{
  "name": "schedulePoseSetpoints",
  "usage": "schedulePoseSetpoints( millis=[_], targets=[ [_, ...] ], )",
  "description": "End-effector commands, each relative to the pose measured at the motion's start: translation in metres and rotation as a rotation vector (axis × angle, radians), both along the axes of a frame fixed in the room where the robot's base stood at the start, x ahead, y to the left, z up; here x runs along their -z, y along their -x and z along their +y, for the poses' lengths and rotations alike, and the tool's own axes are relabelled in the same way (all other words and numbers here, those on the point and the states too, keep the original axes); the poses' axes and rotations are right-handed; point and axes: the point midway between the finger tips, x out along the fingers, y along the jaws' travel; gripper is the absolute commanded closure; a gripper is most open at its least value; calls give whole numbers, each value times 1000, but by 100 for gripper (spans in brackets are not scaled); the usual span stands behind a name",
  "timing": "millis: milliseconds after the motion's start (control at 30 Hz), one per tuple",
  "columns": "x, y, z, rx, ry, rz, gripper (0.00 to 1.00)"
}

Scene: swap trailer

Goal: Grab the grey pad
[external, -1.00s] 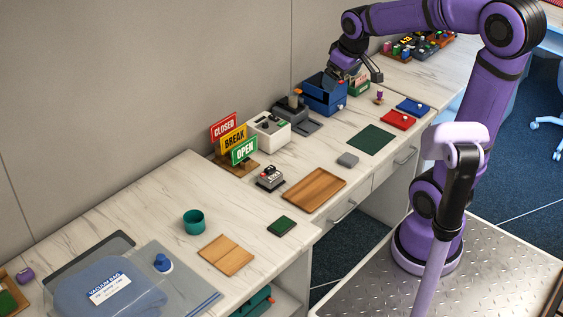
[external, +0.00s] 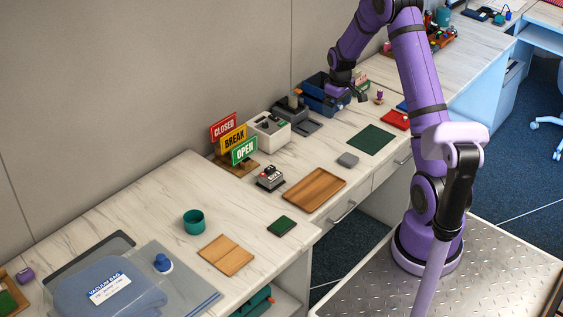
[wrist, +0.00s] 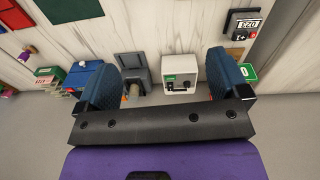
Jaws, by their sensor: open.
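The grey pad (external: 348,159) lies flat on the counter in the external view, between the dark green mat (external: 371,139) and the wooden tray (external: 314,189). I cannot make it out in the wrist view. My gripper (external: 361,97) is above the counter by the blue box, behind and to the right of the pad and well apart from it. In the wrist view my gripper (wrist: 170,88) shows two blue fingers spread wide with nothing between them.
A blue box (external: 325,94), a grey stand (external: 291,114) and a white device (external: 268,131) line the wall. A red pad (external: 394,120) lies right of the green mat. The sign stand (external: 235,143) rises further left. Bare counter surrounds the grey pad.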

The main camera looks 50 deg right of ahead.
Motion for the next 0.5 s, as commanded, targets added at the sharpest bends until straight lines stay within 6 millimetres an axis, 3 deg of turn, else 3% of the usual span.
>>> schedulePoseSetpoints(
  millis=[33, 200, 300, 500],
  targets=[
    [24, 1, -13, 3, -8, 17, 6],
    [86, 4, -46, -4, -24, 49, 6],
    [113, 8, -59, -8, -31, 60, 6],
    [139, 12, -70, -13, -37, 71, 6]
  ],
)
